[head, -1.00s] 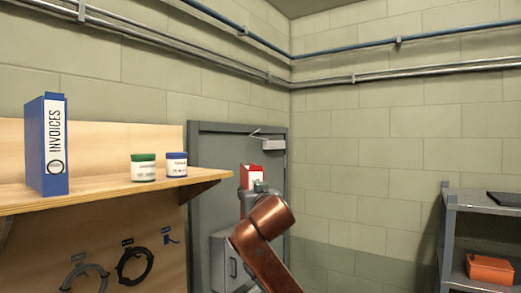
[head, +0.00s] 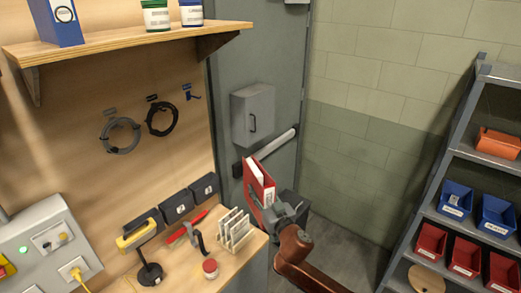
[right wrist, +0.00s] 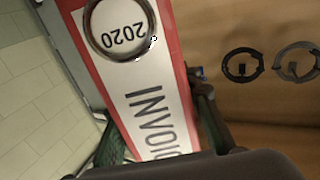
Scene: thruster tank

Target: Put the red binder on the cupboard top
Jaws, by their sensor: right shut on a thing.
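The red binder (head: 262,181), with a white label, is held upright and slightly tilted by my right gripper (head: 281,211), in front of the grey door. In the right wrist view the binder (right wrist: 128,75) fills the space between the fingers, its label showing "2020" and part of "INVOICES" upside down. A small grey cupboard-like box (head: 254,114) with a handle shows behind and above the binder; its top is bare. I cannot tell whether this is the task's cupboard. My left gripper is out of view.
A workbench (head: 203,276) with a letter rack (head: 235,230), dark bins and tools lies left of the binder. A wooden shelf (head: 120,40) above holds a blue binder (head: 55,22) and jars. A grey rack (head: 428,207) with coloured bins stands right. Floor between is partly clear.

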